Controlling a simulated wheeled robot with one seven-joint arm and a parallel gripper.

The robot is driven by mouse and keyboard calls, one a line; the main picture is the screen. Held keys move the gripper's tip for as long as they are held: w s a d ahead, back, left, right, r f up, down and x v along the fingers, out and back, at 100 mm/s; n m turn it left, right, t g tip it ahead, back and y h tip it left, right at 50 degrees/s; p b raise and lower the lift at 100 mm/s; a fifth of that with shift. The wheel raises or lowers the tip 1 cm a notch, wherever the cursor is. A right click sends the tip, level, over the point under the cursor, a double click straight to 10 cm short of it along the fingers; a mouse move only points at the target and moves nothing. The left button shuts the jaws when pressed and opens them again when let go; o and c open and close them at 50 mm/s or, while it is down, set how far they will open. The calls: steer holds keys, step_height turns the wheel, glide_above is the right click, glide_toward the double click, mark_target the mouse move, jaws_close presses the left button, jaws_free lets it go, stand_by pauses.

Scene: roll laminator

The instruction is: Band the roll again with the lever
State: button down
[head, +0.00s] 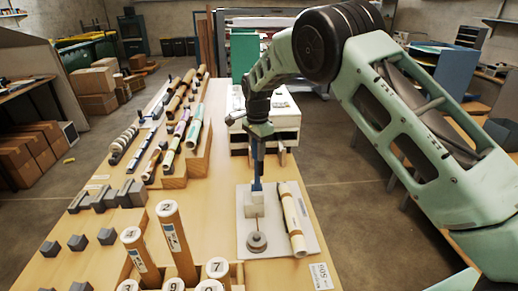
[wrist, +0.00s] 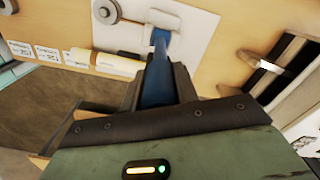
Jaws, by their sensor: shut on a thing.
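The blue lever (head: 258,172) stands upright on a small pale block (head: 251,208) on a white base plate (head: 305,222). My gripper (head: 258,130) is shut on the lever's upper part. In the wrist view the lever (wrist: 159,72) runs between the dark fingers (wrist: 160,85) of my gripper to the plate (wrist: 205,25). A cream roll (head: 292,218) lies on the right of the plate beside the block; its end shows in the wrist view (wrist: 100,62). A round grey disc (head: 257,242) sits at the plate's front.
Upright numbered rolls (head: 175,240) stand in a rack at the front left. Grey blocks (head: 112,197) sit on the table's left, and more rolls lie on wooden racks (head: 196,160) behind. A white drawer unit (head: 285,120) stands beyond the lever. A printed card (head: 321,276) lies at the front edge.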

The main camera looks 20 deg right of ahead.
steer(key=c, duration=1.1)
jaws_free()
steer(key=shift+o, duration=0.2)
step_height(320, 180, up, 17)
steer(key=b, duration=0.5)
steer(key=shift+r, duration=0.2)
